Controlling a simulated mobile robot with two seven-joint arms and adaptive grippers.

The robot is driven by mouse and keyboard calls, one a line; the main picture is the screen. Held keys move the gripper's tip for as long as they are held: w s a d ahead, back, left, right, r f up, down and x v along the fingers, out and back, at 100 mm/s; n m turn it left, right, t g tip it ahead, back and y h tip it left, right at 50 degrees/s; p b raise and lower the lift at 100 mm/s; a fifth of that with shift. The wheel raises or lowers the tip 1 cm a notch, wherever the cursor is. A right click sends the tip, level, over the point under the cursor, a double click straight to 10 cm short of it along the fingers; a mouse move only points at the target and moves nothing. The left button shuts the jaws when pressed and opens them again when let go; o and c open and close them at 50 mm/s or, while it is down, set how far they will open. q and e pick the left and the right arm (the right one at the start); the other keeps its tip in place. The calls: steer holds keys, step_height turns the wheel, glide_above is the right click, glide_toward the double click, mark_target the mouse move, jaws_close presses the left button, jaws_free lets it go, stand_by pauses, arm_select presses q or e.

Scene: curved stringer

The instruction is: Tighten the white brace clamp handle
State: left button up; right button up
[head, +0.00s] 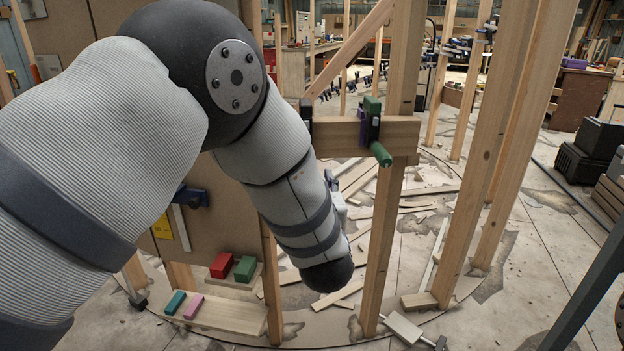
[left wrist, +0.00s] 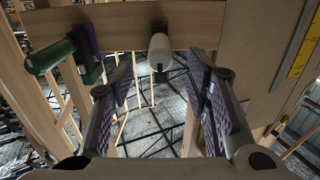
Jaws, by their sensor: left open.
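The white brace clamp handle (left wrist: 160,50) hangs below the wooden brace (left wrist: 120,22) in the left wrist view. My left gripper (left wrist: 161,70) is open, with its two purple-padded fingers apart on either side of the handle. I see no clear contact between pads and handle. In the head view my left arm hides the white handle and most of the gripper; the brace (head: 405,133) shows to the right of the arm. My right gripper is not in view.
A green-handled clamp (head: 380,153) sits on the same brace and also shows in the left wrist view (left wrist: 50,57). Upright studs (head: 490,140) stand to the right. Red (head: 221,265) and green (head: 245,269) blocks lie on a low board. Scrap wood litters the floor.

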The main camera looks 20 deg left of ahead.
arm_select(q)
steer(key=p+v, duration=0.1)
steer(key=v, duration=0.5)
steer(key=shift+p, duration=0.4)
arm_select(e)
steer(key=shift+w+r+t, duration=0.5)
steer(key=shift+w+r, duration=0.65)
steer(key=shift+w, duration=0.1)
arm_select(q)
steer(key=shift+s, duration=0.1)
steer(key=s+a+f+m+g+h, duration=0.1)
steer(key=s+a+f+g+h, duration=0.15)
steer(key=s+f, duration=0.5)
steer(key=s+a+f+m+g+h, duration=0.1)
steer(key=s+f+g, duration=0.3)
steer(key=f, duration=0.6)
steer(key=s+a+f+m+g+h, duration=0.1)
steer(key=s+a+f+g, duration=0.15)
steer(key=s+f, duration=0.5)
steer(key=s+a+f+g+h, duration=0.1)
steer(key=s+f+g, duration=0.2)
steer(key=s, duration=0.9)
steer(key=s+a+f+g+h, duration=0.1)
steer(key=s+f+g, duration=0.2)
steer(key=s, duration=1)
steer(key=g, duration=0.3)
steer(key=shift+a+f+m, duration=0.15)
steer(key=shift+a+m, duration=0.05)
steer(key=shift+m, duration=0.1)
